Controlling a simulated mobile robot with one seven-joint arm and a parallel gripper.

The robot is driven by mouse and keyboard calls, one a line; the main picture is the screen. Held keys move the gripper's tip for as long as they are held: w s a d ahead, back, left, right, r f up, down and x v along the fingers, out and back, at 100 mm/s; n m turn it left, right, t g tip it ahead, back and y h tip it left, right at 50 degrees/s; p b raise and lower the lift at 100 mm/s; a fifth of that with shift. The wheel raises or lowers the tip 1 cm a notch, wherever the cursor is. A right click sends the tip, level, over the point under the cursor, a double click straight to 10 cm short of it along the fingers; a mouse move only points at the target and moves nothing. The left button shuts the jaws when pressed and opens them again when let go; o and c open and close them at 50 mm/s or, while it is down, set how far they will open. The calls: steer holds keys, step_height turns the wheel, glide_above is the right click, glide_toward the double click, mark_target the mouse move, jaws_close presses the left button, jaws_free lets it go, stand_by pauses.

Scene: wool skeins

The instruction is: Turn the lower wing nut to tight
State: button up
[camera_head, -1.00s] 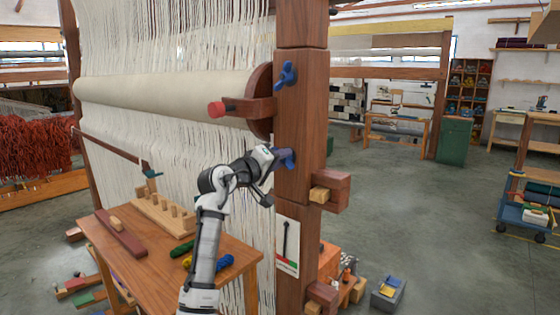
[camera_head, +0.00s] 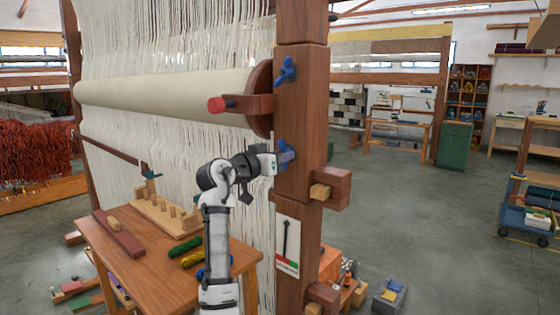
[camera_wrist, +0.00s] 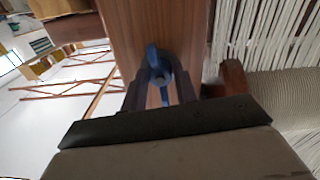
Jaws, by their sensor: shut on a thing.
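The lower wing nut (camera_head: 281,146) is blue and sits on the wooden loom post (camera_head: 301,115). In the head view one wing points up above my gripper (camera_head: 287,157); the rest is mostly hidden. In the wrist view the nut (camera_wrist: 153,55) stands roughly upright in the picture, between the two dark fingers of my gripper (camera_wrist: 160,82). My gripper is shut on it, with a finger on each side. The other blue wing nut (camera_head: 286,70) is higher on the same post, apart from my gripper.
A white card (camera_head: 287,246) with a black bar and red and green marks is on the post below. Wooden blocks (camera_head: 332,189) jut out at the post's right. A red-tipped wooden arm (camera_head: 245,105) juts left near the cloth roll. A wooden table (camera_head: 150,262) stands at the left.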

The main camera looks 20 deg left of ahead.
steer(key=m+b, duration=0.1)
steer(key=m, duration=0.2)
steer(key=shift+f+m, duration=0.1)
steer(key=shift+m, duration=0.2)
steer(key=shift+m+b, duration=0.4)
steer(key=shift+m, duration=1.5)
steer(key=o, duration=1)
steer(key=shift+c, duration=0.2)
steer(key=b+v, duration=0.3)
steer(key=v, duration=1.1)
steer(key=shift+w, duration=0.1)
